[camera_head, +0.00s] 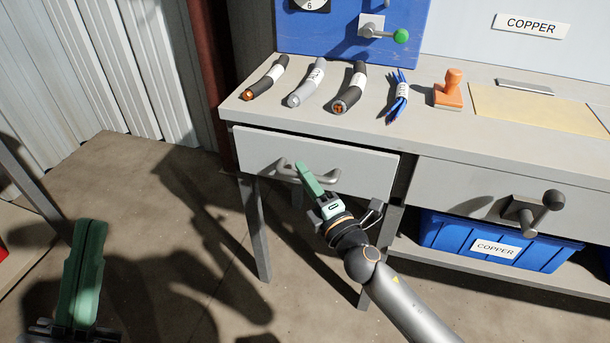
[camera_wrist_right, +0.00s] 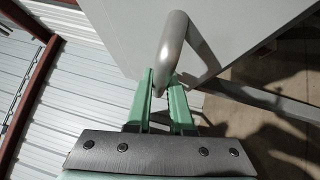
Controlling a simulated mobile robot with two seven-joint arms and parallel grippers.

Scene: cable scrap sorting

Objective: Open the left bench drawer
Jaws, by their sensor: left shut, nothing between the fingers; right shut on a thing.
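The left bench drawer (camera_head: 345,160) has a pale grey front under the bench top and looks shut or nearly so. Its grey bar handle (camera_head: 325,178) sticks out from the front. My right gripper (camera_head: 302,170) is shut on this handle. In the right wrist view, the curved handle (camera_wrist_right: 172,45) runs down between the green fingers (camera_wrist_right: 161,95) beside the drawer front (camera_wrist_right: 235,35). My left gripper (camera_head: 92,225) is shut and empty, low at the left of the head view, away from the bench.
Cable pieces (camera_head: 307,85), an orange stamp (camera_head: 449,90) and a yellow mat (camera_head: 535,108) lie on the bench top (camera_head: 420,125). A blue COPPER bin (camera_head: 450,235) stands below. Floor before the left drawer is clear.

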